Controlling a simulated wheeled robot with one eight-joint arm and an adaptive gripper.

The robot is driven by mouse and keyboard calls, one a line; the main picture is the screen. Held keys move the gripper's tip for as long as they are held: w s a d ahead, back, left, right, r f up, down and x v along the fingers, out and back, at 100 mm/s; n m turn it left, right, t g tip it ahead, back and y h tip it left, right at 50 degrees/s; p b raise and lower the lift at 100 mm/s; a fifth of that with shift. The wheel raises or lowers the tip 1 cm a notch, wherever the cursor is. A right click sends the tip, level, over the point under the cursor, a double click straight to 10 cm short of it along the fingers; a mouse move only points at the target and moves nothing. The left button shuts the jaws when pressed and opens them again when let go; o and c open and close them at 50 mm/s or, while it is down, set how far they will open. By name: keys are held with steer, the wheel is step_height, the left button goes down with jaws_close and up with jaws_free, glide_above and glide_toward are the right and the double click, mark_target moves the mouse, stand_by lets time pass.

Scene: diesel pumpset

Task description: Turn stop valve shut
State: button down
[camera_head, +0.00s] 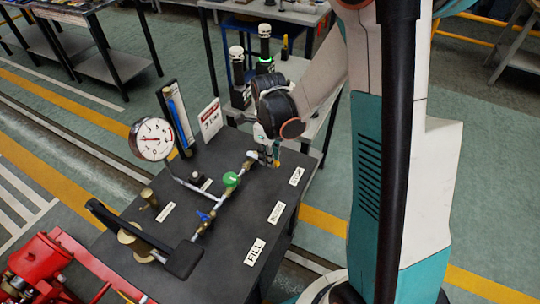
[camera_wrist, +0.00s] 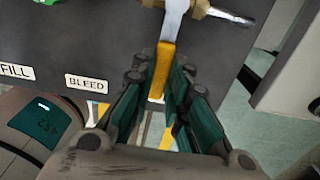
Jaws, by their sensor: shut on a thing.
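The stop valve's yellow lever (camera_wrist: 163,62) runs down from a grey stem and brass body (camera_wrist: 192,7) at the top of the wrist view. My gripper (camera_wrist: 163,84) has its dark, green-padded fingers on both sides of the lever and is shut on it. In the head view my gripper (camera_head: 266,150) points down at the far end of the pipe line, and a bit of yellow shows beside it. The STOP label (camera_head: 296,176) lies to the right of it on the dark bench top. The gripper hides most of the valve there.
A green valve handle (camera_head: 231,180) and a blue valve handle (camera_head: 205,217) sit along the same pipe. A round gauge (camera_head: 152,139), a blue sight tube (camera_head: 177,118) and a sign (camera_head: 210,118) stand at the left and back. A black pump lever (camera_head: 145,236) crosses the near side.

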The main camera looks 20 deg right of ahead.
steer(key=c, duration=1.6)
jaws_free()
steer(key=shift+o, duration=0.2)
step_height(320, 180, up, 12)
